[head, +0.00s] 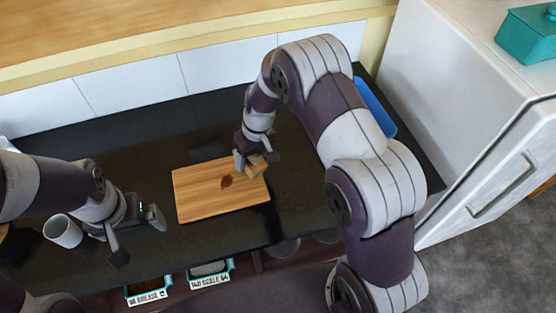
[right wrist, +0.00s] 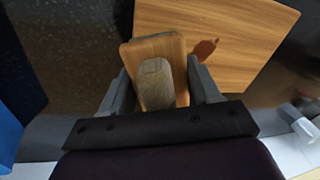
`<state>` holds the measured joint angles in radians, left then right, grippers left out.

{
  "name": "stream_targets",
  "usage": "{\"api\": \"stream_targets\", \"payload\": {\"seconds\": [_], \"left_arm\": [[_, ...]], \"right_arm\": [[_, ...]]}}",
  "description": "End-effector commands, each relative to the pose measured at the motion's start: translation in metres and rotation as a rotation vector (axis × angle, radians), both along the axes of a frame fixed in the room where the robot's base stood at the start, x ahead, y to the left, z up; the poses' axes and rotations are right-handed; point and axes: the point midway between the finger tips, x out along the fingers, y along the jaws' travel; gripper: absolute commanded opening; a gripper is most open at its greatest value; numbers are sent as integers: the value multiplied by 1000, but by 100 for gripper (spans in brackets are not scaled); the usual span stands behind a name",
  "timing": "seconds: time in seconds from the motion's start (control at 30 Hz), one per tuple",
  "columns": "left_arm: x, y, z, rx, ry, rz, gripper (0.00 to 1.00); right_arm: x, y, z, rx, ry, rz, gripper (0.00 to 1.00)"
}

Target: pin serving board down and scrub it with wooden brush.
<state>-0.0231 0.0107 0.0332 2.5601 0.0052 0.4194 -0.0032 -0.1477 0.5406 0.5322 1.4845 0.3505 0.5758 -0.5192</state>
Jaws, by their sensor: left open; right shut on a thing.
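The wooden serving board (head: 205,203) lies flat on the dark counter in the head view, with a dark reddish-brown stain (head: 227,181) on it. It also shows at the top of the right wrist view (right wrist: 245,70), with part of the stain. My right gripper (head: 252,168) is shut on the wooden brush (head: 258,168), at the board's upper right corner. In the right wrist view the brush (right wrist: 155,82) sits between the fingers; whether it touches the board is unclear. My left gripper (head: 137,236) is open and empty, left of the board and apart from it.
A white cup (head: 62,231) stands beside my left gripper. A blue item (head: 375,106) lies at the counter's right end, behind my right arm. Two labelled bins (head: 150,290) (head: 210,272) sit below the front edge. A white fridge (head: 455,120) bounds the right.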

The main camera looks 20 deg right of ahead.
Motion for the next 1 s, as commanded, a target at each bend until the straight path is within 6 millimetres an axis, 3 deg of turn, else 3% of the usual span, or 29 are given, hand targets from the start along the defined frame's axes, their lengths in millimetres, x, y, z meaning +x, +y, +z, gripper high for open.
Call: {"api": "stream_targets", "payload": {"seconds": [0.03, 0.13, 0.37, 0.53, 0.67, 1.0], "left_arm": [[0, 0, 0, 0, 0, 0, 100], [0, 0, 0, 0, 0, 0, 100], [0, 0, 0, 0, 0, 0, 100], [0, 0, 0, 0, 0, 0, 100], [0, 0, 0, 0, 0, 0, 100], [0, 0, 0, 0, 0, 0, 100]], "right_arm": [[5, 20, 6, -12, -3, 79, 37], [11, 53, 18, -38, -6, 222, 37], [20, 93, 47, -90, -19, 434, 37], [29, 84, 66, -133, -29, 465, 37], [24, 76, 66, -173, -32, 442, 37], [24, 76, 31, -189, -33, 433, 37]]}}
